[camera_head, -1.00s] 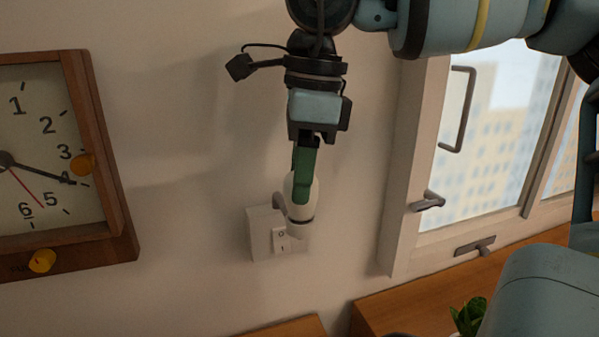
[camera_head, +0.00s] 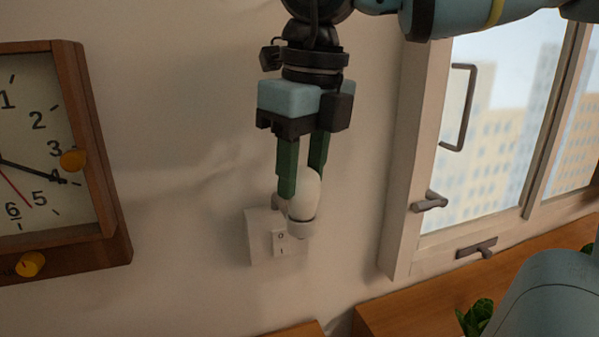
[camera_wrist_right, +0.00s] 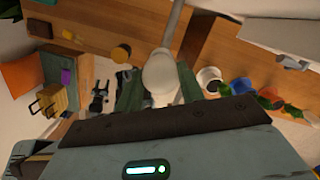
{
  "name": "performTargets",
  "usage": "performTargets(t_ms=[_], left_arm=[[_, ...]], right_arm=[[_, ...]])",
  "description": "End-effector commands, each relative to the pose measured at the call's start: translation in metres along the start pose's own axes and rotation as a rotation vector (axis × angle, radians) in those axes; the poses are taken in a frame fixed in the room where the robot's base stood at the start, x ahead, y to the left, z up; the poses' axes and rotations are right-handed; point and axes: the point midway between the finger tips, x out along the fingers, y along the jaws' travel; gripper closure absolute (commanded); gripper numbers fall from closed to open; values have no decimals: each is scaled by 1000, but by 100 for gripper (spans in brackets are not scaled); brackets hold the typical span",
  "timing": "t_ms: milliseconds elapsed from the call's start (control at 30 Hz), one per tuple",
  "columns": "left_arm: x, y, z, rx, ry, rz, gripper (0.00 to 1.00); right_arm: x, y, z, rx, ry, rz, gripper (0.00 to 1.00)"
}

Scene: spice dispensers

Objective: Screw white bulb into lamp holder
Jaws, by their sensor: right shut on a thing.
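The white bulb (camera_head: 305,191) is upright at the lamp holder on the wall, its lower end at the holder's socket (camera_head: 300,228). I cannot tell how deep it sits in the socket. My right gripper (camera_head: 303,180) comes from above, its green fingers on either side of the bulb and shut on it. In the right wrist view the bulb (camera_wrist_right: 160,75) lies between the fingers. The holder's wall plate with a rocker switch (camera_head: 262,240) is just behind and below. My left gripper is not in view.
A wooden clock (camera_head: 75,150) with yellow knobs hangs to the left. A window (camera_head: 490,130) with grey handles is on the right, above a wooden surface (camera_head: 430,300) with a green plant (camera_head: 477,316). The wall between clock and holder is clear.

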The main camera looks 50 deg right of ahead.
Motion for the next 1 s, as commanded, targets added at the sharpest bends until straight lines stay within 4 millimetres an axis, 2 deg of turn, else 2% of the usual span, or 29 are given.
performTargets(t_ms=[367,1000], left_arm=[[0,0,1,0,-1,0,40],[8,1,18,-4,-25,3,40]], right_arm=[[0,0,0,35,0,-5,86],[2,0,0,694,-1,-83,86]])
